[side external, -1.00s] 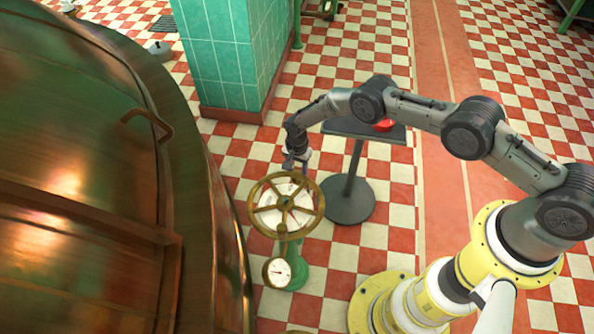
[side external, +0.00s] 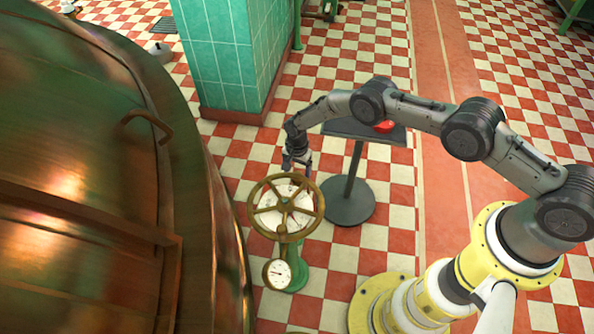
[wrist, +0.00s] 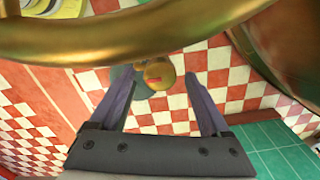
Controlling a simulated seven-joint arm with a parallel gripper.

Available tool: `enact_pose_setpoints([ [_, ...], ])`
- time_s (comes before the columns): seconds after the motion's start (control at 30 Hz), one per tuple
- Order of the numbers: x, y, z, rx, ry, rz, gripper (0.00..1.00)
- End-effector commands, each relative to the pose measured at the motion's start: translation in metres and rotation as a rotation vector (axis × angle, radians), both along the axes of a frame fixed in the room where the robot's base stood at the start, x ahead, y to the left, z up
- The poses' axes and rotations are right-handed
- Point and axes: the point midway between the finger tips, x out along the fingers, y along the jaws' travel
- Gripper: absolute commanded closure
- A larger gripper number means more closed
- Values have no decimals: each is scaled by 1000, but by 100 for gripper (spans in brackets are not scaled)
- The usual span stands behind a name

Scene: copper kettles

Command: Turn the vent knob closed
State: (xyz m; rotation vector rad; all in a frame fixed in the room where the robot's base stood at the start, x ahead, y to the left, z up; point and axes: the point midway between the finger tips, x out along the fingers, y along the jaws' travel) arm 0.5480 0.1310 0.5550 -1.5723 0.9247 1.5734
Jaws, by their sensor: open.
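A small round brass knob (wrist: 158,75) with a red mark on its face shows in the wrist view, between the fingertips of my gripper (wrist: 157,82). The fingers stand apart on either side of it, with no clear contact. In the side view my gripper (side external: 297,165) points down just behind the spoked brass handwheel (side external: 286,234). I cannot make out the small knob there. The wheel's thick rim (wrist: 130,42) crosses the top of the wrist view, close to the camera.
A white-faced gauge (side external: 278,273) sits on the green pedestal (side external: 298,273) below the wheel. A large copper kettle (side external: 80,200) fills the left. A dark stand (side external: 348,206) with a red object (side external: 384,126) on top is beside my arm. A green-tiled pillar (side external: 222,60) stands behind.

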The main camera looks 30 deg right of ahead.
Motion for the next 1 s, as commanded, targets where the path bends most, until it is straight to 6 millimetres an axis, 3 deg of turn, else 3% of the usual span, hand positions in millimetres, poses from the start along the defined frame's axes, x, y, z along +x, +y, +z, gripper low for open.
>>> enact_pose_setpoints([
  [0.27,1,0,23,1,-3,0,19],
  [0.7,0,0,110,0,-1,0,19],
  [1.0,0,0,137,0,1,0,19],
])
